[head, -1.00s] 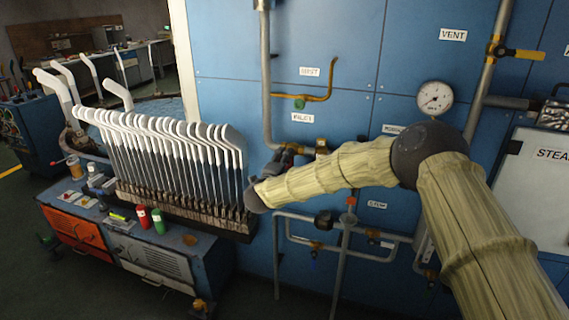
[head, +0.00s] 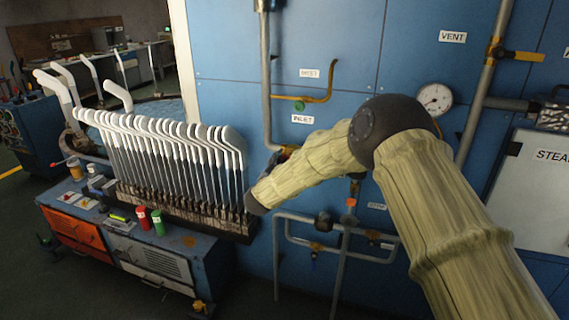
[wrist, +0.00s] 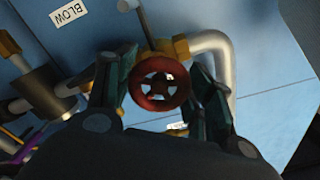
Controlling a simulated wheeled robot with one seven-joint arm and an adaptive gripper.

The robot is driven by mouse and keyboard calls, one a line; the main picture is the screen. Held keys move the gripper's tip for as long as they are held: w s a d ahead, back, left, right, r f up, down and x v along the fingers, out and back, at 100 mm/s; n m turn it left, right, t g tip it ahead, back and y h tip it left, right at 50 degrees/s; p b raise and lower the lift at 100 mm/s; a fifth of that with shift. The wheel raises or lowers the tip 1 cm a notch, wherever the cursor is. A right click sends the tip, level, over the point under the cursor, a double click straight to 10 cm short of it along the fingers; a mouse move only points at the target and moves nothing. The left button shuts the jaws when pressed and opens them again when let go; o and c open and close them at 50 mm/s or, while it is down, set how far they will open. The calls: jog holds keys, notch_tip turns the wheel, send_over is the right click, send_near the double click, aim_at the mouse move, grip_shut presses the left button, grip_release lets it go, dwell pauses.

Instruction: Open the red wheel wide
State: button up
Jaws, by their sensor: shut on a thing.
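The red wheel (wrist: 159,88) is a small handwheel with a star-shaped centre, in the middle of the wrist view. It sits on a brass valve joined to a grey pipe elbow. My gripper (wrist: 160,75) has one dark finger at each side of the wheel and is shut on its rim. In the head view my forearm, in a pale ribbed sleeve, reaches to the blue wall panel. There the gripper and the wheel are hidden behind or beyond the arm.

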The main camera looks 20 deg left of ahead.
jog(key=n, duration=0.5)
jog(key=shift+f+n, duration=0.1)
jog(key=shift+n, duration=0.2)
jog(key=n, duration=0.5)
jog(key=shift+s+d+n+b, duration=0.1)
jog(key=shift+n+b, duration=0.2)
jog(key=shift+b, duration=0.1)
jog(key=n, duration=1.1)
jog(key=shift+d, duration=0.1)
jog(key=shift+n, duration=0.3)
jog(key=o, duration=1)
jog(key=shift+o, duration=0.2)
